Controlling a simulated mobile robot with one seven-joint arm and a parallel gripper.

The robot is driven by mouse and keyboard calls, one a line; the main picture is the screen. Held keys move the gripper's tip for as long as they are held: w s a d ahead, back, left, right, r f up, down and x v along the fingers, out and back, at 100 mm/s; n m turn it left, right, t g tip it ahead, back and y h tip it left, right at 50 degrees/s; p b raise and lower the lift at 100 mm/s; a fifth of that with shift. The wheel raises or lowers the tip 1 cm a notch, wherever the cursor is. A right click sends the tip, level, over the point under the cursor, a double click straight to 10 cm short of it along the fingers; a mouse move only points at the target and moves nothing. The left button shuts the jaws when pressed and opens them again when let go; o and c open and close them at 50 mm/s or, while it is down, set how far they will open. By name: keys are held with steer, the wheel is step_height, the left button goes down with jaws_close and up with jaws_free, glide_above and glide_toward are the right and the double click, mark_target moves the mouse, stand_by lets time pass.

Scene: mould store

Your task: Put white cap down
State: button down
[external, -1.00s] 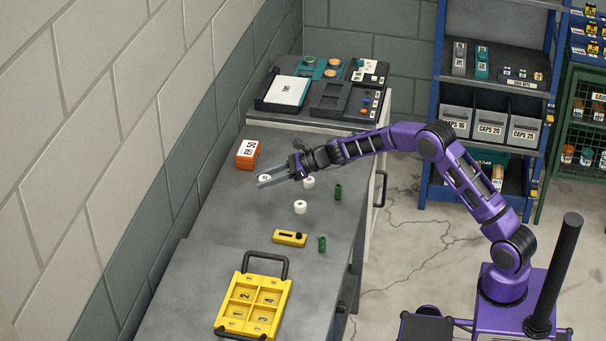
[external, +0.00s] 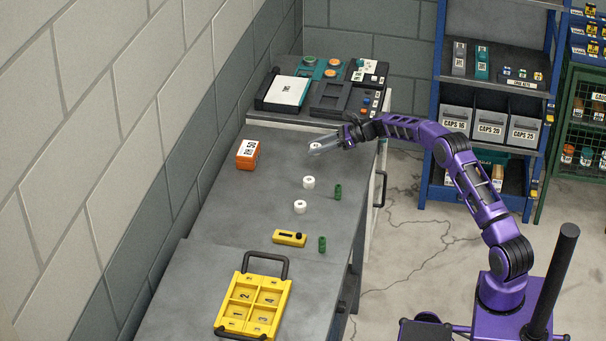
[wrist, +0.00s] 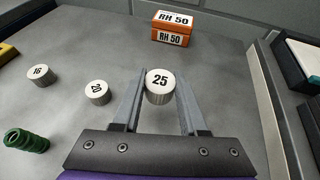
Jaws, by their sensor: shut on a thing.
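A white cap marked 25 (wrist: 160,86) is between the two grey fingers of my gripper (wrist: 160,96) in the wrist view. It also shows in the external view as a white spot (external: 316,146) between the fingers of my gripper (external: 318,149), at the far right part of the grey bench. My gripper is shut on it. I cannot tell whether its underside touches the bench. A white cap marked 20 (wrist: 97,92) and one marked 16 (wrist: 40,74) stand on the bench to the left in the wrist view. They also show in the external view (external: 308,182) (external: 300,207).
An orange RH 50 box (external: 247,154) is left of my gripper. Two green pieces (external: 337,192) (external: 322,244), a yellow tool (external: 289,238) and a yellow numbered tray (external: 284,300) lie nearer. Fixtures stand on a back surface (external: 262,120). Bench between box and caps is clear.

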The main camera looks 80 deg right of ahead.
mark_target(317, 167)
steer(key=shift+f+b, duration=0.35)
steer(key=shift+f, duration=2.45)
steer(key=shift+f, duration=0.15)
steer(key=shift+c, duration=2.2)
jaws_free()
steer(key=shift+r, duration=0.25)
steer(key=p+v, duration=0.1)
steer(key=v, duration=1.1)
steer(key=shift+f, duration=0.1)
steer(key=shift+a, duration=0.1)
